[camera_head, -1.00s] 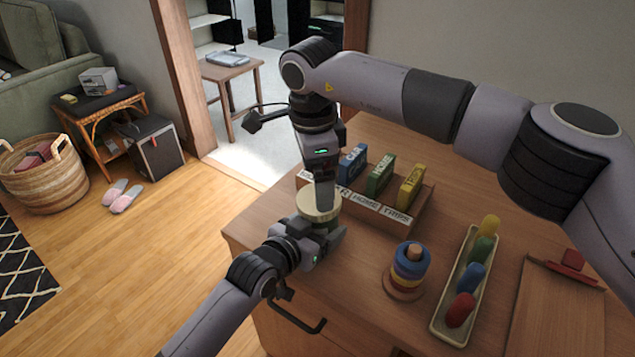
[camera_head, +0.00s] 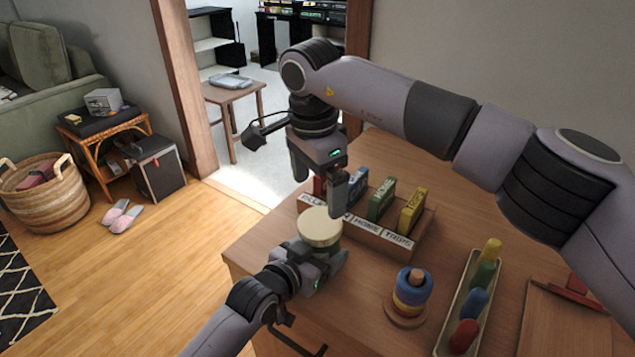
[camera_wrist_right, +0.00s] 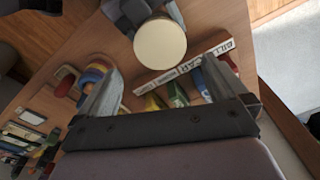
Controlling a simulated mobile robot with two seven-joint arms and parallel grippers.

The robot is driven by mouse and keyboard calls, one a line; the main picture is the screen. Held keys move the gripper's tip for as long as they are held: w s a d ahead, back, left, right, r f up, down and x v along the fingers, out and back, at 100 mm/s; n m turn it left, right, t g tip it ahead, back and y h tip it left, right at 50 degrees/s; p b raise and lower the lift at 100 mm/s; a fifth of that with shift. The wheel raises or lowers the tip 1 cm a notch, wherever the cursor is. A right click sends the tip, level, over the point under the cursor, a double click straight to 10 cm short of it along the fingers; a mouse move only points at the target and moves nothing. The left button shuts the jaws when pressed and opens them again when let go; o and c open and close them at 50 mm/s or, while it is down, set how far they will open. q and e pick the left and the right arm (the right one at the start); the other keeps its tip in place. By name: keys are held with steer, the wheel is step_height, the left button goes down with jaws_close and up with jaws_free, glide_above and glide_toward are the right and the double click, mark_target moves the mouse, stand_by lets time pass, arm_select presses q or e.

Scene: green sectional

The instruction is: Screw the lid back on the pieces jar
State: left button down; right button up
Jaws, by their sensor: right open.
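The pieces jar (camera_head: 321,251) stands at the front left of the wooden cabinet top, mostly hidden by its lid and my left gripper. The round cream lid (camera_head: 319,226) sits on top of it and looks level; I cannot tell how tight it is. The lid also shows as a pale disc in the right wrist view (camera_wrist_right: 160,47). My left gripper (camera_head: 322,264) is around the jar's body below the lid and appears shut on it. My right gripper (camera_head: 318,195) is open and empty just above the lid, with its fingers spread wide.
Behind the jar is a labelled wooden box (camera_head: 385,238) with coloured cards. To the right are a ring stacker (camera_head: 411,292), a tray (camera_head: 447,325) of coloured pegs and a wooden board (camera_head: 565,325). The cabinet's left edge is close to the jar.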

mark_target(320, 222)
steer(key=shift+f, duration=0.1)
steer(key=shift+w+d+f, duration=0.1)
steer(key=shift+w+f, duration=0.05)
steer(key=shift+f, duration=1.8)
steer(key=shift+w+d+f, duration=0.1)
steer(key=shift+f, duration=1.85)
steer(key=c, duration=0.9)
steer(key=shift+m, duration=1.7)
steer(key=o, duration=0.9)
